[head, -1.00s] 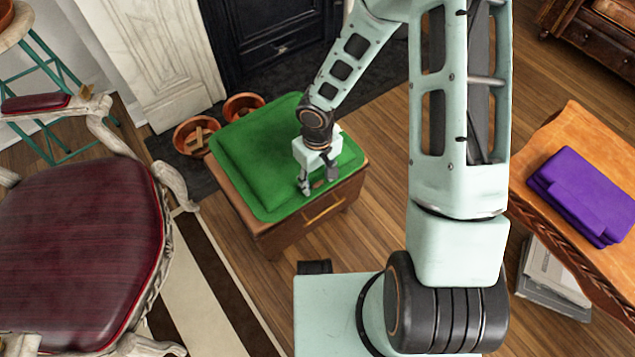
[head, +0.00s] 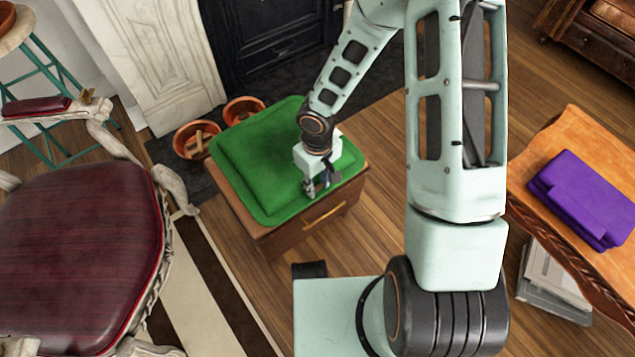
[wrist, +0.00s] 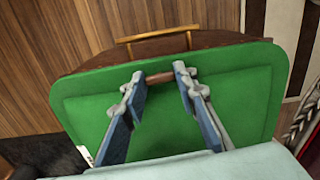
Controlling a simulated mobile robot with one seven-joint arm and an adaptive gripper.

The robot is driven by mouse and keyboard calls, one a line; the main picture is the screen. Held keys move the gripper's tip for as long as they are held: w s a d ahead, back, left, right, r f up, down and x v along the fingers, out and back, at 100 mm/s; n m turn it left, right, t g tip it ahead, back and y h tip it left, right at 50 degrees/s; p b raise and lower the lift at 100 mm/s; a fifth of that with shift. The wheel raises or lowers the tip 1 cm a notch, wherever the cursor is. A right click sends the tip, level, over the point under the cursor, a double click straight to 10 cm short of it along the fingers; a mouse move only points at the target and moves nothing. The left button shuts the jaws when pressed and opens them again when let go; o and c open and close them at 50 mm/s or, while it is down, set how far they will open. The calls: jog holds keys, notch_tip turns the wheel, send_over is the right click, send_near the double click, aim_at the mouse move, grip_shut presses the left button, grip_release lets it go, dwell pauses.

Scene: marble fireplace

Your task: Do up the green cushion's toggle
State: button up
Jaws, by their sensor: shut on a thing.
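The green cushion (head: 258,155) lies flat on a small wooden cabinet with a brass handle; it also fills the middle of the wrist view (wrist: 85,110). A small brown toggle (wrist: 160,77) is at the cushion edge nearest the cabinet's handle. My gripper (head: 320,188) points down over that edge, and its blue-padded fingers are closed on the toggle's two ends in the wrist view. The fingers hide most of the toggle in the head view. I cannot tell whether a loop is around it.
A dark red armchair (head: 80,240) stands at the left. Two terracotta pots (head: 196,138) sit behind the cabinet (head: 290,235) by the fireplace. An orange-topped table (head: 565,135) with a folded purple cloth (head: 585,197) is at the right. Wood floor lies between.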

aim_at(318, 187)
jog(key=shift+n, duration=0.3)
jog(key=o, duration=1.2)
jog(key=shift+c, duration=0.2)
notch_tip(318, 187, up, 12)
